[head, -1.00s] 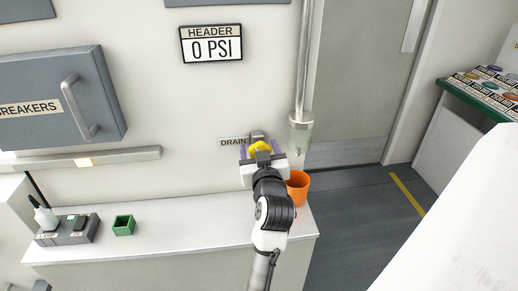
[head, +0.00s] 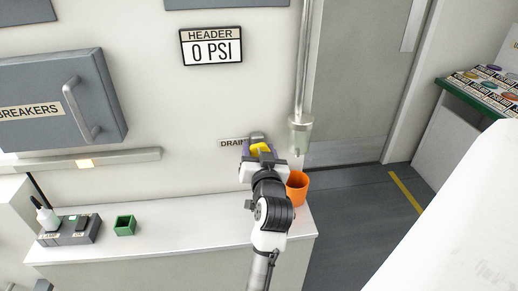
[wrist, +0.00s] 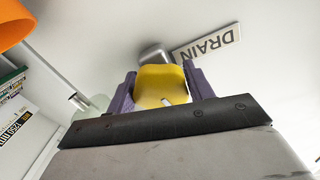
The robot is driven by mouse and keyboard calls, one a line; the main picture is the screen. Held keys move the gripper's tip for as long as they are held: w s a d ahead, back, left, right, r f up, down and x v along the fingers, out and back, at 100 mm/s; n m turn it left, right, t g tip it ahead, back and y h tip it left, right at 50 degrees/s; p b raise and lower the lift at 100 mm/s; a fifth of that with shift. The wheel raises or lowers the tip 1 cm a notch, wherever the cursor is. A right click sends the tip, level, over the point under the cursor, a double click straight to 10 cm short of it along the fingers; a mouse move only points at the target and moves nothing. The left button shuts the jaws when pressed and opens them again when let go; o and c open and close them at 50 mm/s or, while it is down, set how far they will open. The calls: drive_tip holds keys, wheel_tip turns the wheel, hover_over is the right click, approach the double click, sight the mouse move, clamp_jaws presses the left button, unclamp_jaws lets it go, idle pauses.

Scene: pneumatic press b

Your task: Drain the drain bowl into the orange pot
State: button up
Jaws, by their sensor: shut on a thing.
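My gripper (head: 259,150) is at the wall beside the DRAIN label, with its purple fingers shut on a yellow handle (head: 262,148). In the wrist view the yellow handle (wrist: 161,85) sits between both fingers, in front of a grey metal fitting (wrist: 155,54). The drain bowl (head: 300,136), a cloudy cup, hangs at the foot of the vertical pipe, right of my gripper. The orange pot (head: 297,187) stands upright on the counter below the bowl; its inside bottom is hidden. Its orange side also shows in the wrist view (wrist: 14,22).
The white counter (head: 180,222) holds a small green box (head: 124,225) and a grey switch block (head: 70,229) at left. A header display (head: 211,46) reads 0 PSI. The counter ends just right of the pot, with floor beyond.

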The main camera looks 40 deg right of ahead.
drive_tip(key=shift+r+m, duration=0.15)
drive_tip(key=shift+m, duration=0.85)
drive_tip(key=shift+p, duration=0.3)
drive_tip(key=o, duration=1)
drive_tip(key=shift+w, duration=0.1)
